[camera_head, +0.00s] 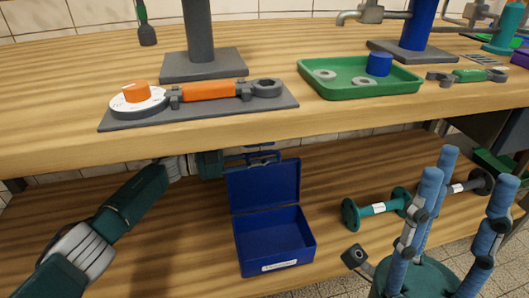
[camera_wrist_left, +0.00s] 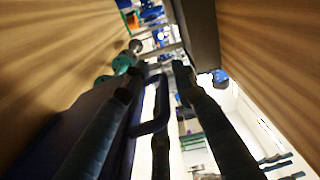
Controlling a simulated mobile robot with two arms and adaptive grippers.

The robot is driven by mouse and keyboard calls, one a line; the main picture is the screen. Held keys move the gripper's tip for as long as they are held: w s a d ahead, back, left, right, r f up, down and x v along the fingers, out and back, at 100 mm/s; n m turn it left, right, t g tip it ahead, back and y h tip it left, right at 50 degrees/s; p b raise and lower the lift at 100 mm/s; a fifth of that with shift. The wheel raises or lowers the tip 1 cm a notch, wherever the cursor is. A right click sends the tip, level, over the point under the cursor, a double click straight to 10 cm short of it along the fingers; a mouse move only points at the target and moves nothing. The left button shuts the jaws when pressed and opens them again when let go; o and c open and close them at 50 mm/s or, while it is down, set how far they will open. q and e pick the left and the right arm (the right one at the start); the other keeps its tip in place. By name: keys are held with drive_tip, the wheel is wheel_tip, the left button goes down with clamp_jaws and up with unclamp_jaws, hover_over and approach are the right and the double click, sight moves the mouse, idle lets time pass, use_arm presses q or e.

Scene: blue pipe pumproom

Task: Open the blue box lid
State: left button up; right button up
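The blue box (camera_head: 275,240) stands on the lower shelf below the workbench. Its lid (camera_head: 264,185) is raised, roughly upright, and the empty-looking inside shows. My left arm reaches in from the left, under the bench top. My left gripper (camera_head: 258,154) is at the lid's upper edge, partly hidden behind it. In the left wrist view, the left gripper's dark fingers (camera_wrist_left: 153,84) are apart, with the dark lid handle (camera_wrist_left: 158,112) between them; contact is unclear. My right gripper (camera_head: 445,215) is open and empty at the lower right, blue fingers pointing up.
The bench top (camera_head: 330,115) overhangs the lid closely. On the bench are a green tray (camera_head: 345,88) and an orange-handled wrench (camera_head: 210,90). The shelf is clear left of the box.

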use_arm(q)
drive_tip(key=v, duration=1.2)
